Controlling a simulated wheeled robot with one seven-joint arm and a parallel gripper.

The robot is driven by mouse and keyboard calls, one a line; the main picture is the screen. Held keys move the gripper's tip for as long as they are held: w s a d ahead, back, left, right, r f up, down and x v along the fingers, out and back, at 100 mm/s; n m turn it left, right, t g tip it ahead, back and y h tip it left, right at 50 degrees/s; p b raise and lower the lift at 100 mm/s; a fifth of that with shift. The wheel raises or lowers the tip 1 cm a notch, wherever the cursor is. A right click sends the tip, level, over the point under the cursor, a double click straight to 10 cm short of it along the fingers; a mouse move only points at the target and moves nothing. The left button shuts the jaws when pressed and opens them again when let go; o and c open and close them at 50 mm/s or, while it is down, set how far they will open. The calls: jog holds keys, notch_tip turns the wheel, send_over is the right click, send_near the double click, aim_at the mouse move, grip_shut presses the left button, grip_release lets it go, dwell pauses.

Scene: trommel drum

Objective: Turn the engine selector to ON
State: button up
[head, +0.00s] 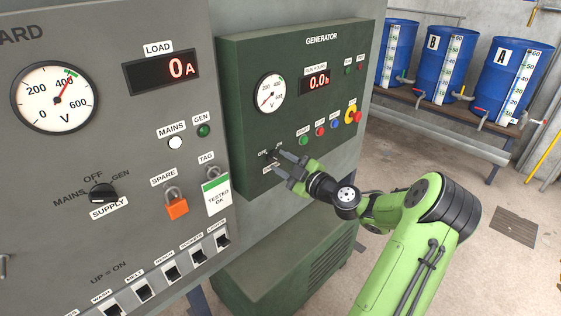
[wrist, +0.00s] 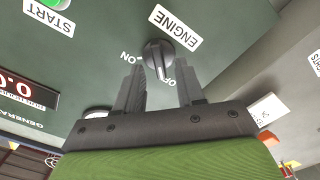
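The engine selector (wrist: 158,55) is a small dark rotary knob on the green generator panel (head: 240,120). In the wrist view, which is upside down, its ridge seems to point nearer the OFF mark than the ON mark. The ENGINE label (wrist: 174,25) is beside it. My gripper (head: 277,160) is at the lower left of this panel and largely hides the knob in the head view. In the wrist view my gripper (wrist: 160,68) is open, one finger on each side of the knob's near end. I cannot tell whether the fingers touch it.
A row of coloured buttons, including the green START button (head: 304,140) and a red emergency stop (head: 353,117), lies right of the selector. The grey switchboard (head: 130,130) with the supply knob (head: 101,192) stands at left. Blue drums (head: 445,62) stand far right.

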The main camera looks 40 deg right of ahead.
jog(key=shift+w, duration=0.65)
grip_shut()
jog(key=shift+m, duration=0.4)
jog(key=m+b, duration=0.1)
jog(key=m, duration=0.2)
jog(key=shift+m+b, duration=0.3)
jog(key=shift+b, duration=0.1)
jog(key=shift+d+m+p, duration=0.2)
jog(key=shift+m+p, duration=0.45)
jog(key=shift+m, duration=2.75)
jog(key=shift+d+m+p, duration=0.2)
jog(key=shift+m+p, duration=0.4)
jog(key=shift+m, duration=2.8)
